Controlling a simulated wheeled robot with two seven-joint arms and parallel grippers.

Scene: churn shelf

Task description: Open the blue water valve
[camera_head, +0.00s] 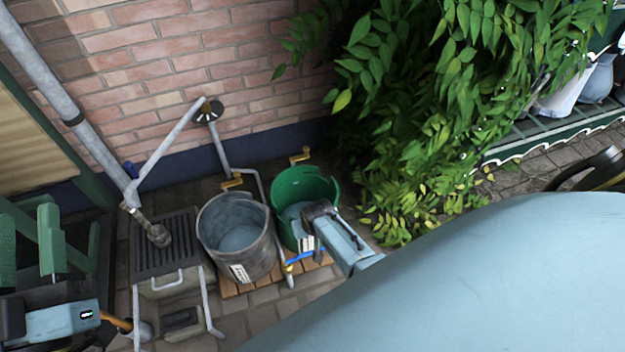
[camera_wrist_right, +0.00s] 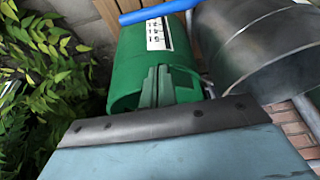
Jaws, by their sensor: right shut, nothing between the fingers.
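The blue valve handle (camera_head: 302,256) is a flat lever on a brass fitting (camera_head: 287,268) of a grey pipe, low in front of the green and grey buckets. It shows as a blue bar (camera_wrist_right: 158,11) at the top of the right wrist view. My right gripper (camera_wrist_right: 155,88) is shut and empty, its green fingers together in front of the green bucket. In the head view its arm end is over that bucket's right front side, and the fingertips are hidden. My left gripper (camera_head: 28,245) is open and empty at the far left, well away from the valve.
The green bucket (camera_head: 306,183) and grey metal bucket (camera_head: 243,270) stand on a wooden pallet (camera_head: 238,289). Brass taps (camera_head: 231,183) are behind them. A slatted stand (camera_head: 150,248) is left. Leafy branches (camera_head: 400,110) crowd the right side.

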